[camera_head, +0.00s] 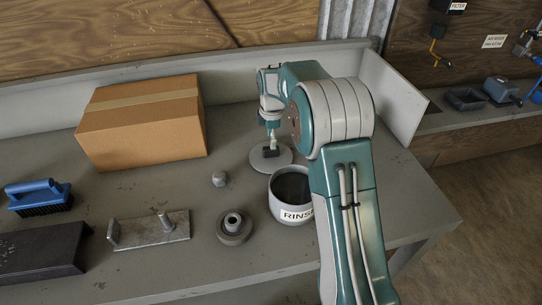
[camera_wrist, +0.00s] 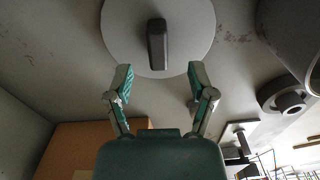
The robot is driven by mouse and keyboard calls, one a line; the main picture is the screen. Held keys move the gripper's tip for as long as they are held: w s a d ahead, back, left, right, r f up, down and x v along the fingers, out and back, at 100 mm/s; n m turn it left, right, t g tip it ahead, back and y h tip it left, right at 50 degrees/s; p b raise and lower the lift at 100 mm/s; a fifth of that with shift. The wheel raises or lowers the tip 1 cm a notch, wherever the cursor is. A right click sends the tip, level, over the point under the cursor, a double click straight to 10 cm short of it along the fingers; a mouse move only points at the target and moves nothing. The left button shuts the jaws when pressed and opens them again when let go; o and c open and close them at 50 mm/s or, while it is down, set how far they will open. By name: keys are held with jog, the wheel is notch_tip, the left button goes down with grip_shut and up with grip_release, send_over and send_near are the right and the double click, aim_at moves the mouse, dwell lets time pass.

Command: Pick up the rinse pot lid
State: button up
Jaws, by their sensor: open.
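The rinse pot lid (camera_head: 257,159) is a flat light-grey disc with a dark block handle, lying on the grey bench behind the pot. In the wrist view the lid (camera_wrist: 121,26) fills the top middle, its dark handle (camera_wrist: 157,45) pointing toward the space between my fingers. My gripper (camera_wrist: 160,78) is open and empty, its fingertips at the lid's near edge, one on each side of the handle's line. In the head view my gripper (camera_head: 271,140) is above the lid by its handle; the exact gap is unclear. The rinse pot (camera_head: 277,207) stands open, partly hidden by my arm.
A cardboard box (camera_head: 143,125) stands left of the lid. A low wall runs behind.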

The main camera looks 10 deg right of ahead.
aim_at(271, 153)
jog(key=shift+a+f, duration=0.15)
jog(key=shift+f, duration=0.15)
jog(key=f, duration=0.3)
jog(key=shift+w+f, duration=0.2)
jog(key=shift+f, duration=0.6)
grip_shut()
